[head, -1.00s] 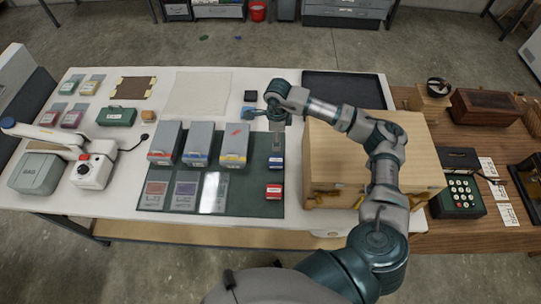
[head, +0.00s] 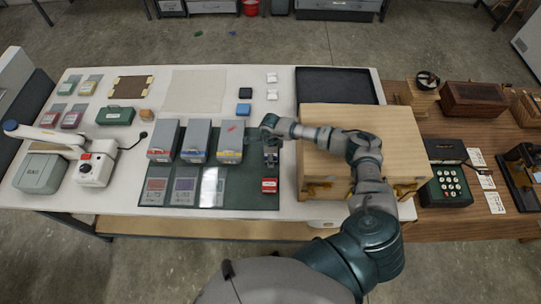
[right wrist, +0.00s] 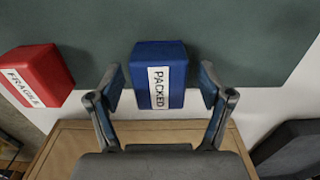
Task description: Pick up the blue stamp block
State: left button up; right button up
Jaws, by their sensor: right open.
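The blue stamp block (right wrist: 158,72), with a white "PACKED" label, sits on the dark green mat (right wrist: 235,35) in the right wrist view. In the head view it is mostly hidden under my right gripper (head: 270,147). My right gripper (right wrist: 160,85) is open, its two fingers apart on either side of the block's near part. The block appears between and just beyond the fingertips, not gripped. My left gripper is not in view.
A red "FRAGILE" block (right wrist: 36,76) sits beside the blue one; it also shows in the head view (head: 269,186). Grey boxes (head: 230,142) stand left of my gripper. A wooden case (head: 400,140) stands to the right.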

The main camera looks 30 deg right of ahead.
jog(key=shift+d+f, duration=0.1)
jog(key=shift+f, duration=0.05)
jog(key=shift+c, duration=0.7)
jog(key=c, duration=1.1)
jog(key=shift+c, duration=0.2)
notch_tip(320, 180, up, 10)
jog(key=shift+r+b, duration=0.1)
jog(key=shift+b, duration=0.9)
jog(key=o, duration=0.6)
jog(key=c, duration=0.3)
